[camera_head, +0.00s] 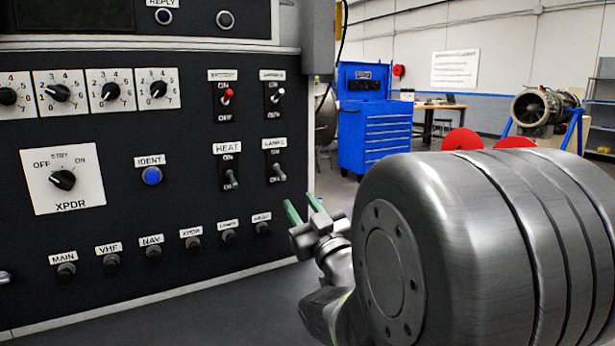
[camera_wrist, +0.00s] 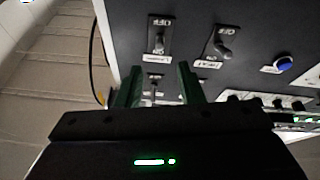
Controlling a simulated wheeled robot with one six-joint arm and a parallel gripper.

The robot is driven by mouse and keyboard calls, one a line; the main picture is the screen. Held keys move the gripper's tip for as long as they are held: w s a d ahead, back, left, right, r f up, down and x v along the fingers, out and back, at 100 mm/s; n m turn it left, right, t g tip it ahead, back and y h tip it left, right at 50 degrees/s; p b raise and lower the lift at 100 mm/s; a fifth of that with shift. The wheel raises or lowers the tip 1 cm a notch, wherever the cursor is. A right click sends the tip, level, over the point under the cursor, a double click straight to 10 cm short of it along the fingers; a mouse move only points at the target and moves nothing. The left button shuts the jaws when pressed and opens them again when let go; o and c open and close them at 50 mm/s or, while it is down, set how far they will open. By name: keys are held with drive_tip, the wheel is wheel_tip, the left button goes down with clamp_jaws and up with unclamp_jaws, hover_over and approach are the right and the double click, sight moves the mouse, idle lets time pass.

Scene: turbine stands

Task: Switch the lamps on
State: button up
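The switch labelled like LAMPS (camera_head: 277,172) is a toggle at the right side of the dark panel. Its silver lever tilts down, toward the OFF mark. It also shows in the wrist view (camera_wrist: 159,42), where the panel appears upside down. My gripper (camera_head: 303,207) has two green fingers, parted with nothing held between them. In the head view it is low and to the right of this switch, apart from it. In the wrist view the fingers (camera_wrist: 162,86) point at the panel, with another toggle seen between them.
The HEAT toggle (camera_head: 231,174) sits left of the lamp switch, lever down. A red-tipped toggle (camera_head: 227,96) and a silver toggle (camera_head: 276,97) sit above, levers up. Several knobs line the panel's bottom. A blue tool cabinet (camera_head: 375,130) stands far behind. The floor beside the panel is open.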

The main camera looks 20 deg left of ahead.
sight(284, 179)
drive_tip(key=x, duration=1)
drive_tip(key=shift+w+a, duration=0.2)
clamp_jaws()
